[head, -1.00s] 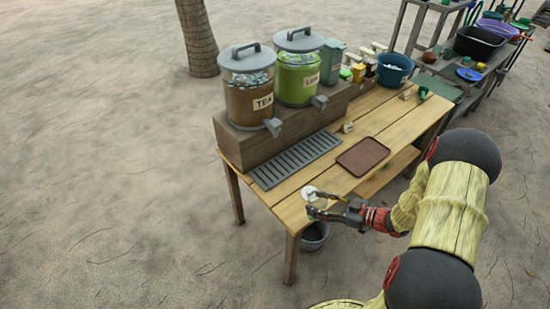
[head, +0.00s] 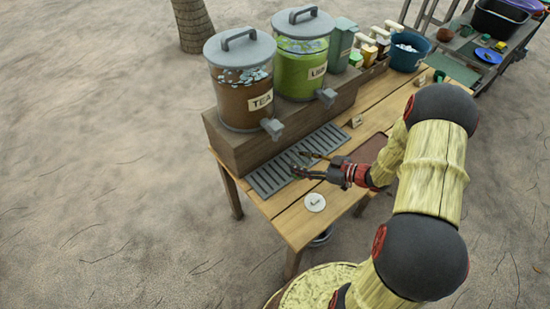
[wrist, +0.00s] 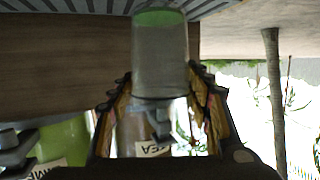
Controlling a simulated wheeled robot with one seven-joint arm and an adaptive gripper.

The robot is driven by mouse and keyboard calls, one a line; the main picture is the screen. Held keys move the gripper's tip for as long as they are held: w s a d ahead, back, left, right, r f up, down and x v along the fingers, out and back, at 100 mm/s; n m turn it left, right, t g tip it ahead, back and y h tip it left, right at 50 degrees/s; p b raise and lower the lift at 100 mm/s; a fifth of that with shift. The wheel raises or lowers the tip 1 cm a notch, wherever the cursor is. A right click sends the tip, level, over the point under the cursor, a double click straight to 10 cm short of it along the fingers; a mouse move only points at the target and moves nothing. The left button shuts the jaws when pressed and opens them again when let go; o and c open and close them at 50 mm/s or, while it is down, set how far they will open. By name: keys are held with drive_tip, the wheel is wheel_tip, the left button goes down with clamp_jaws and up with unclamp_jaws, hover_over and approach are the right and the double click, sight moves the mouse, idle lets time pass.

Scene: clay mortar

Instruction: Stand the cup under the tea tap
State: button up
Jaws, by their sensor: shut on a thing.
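My gripper (head: 302,163) is shut on a clear cup (wrist: 160,65) with a green base. The wrist view appears upside down, with the cup between both fingers and its green base toward the drip tray. In the head view the cup is barely distinguishable. The gripper is over the grey slatted drip tray (head: 268,178), in front and to the right of the tea tap (head: 272,127). The tea dispenser (head: 238,105) is brown with a TEA label; it also shows behind the cup in the wrist view (wrist: 130,130). I cannot tell whether the cup touches the tray.
The green lime dispenser (head: 300,75) and its tap (head: 327,96) stand right of the tea. Both are on a wooden riser (head: 240,155). A white disc (head: 315,202) lies near the table's front. A small sign (head: 356,121) and brown mat (head: 372,148) are to the right.

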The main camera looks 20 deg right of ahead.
drive_tip(key=shift+b+x, duration=1.9)
drive_tip(key=shift+x, duration=3.75)
drive_tip(key=shift+s+f, duration=0.1)
drive_tip(key=shift+f, duration=0.05)
drive_tip(key=shift+f, duration=0.15)
drive_tip(key=o, duration=1.2)
drive_tip(key=shift+o, duration=0.2)
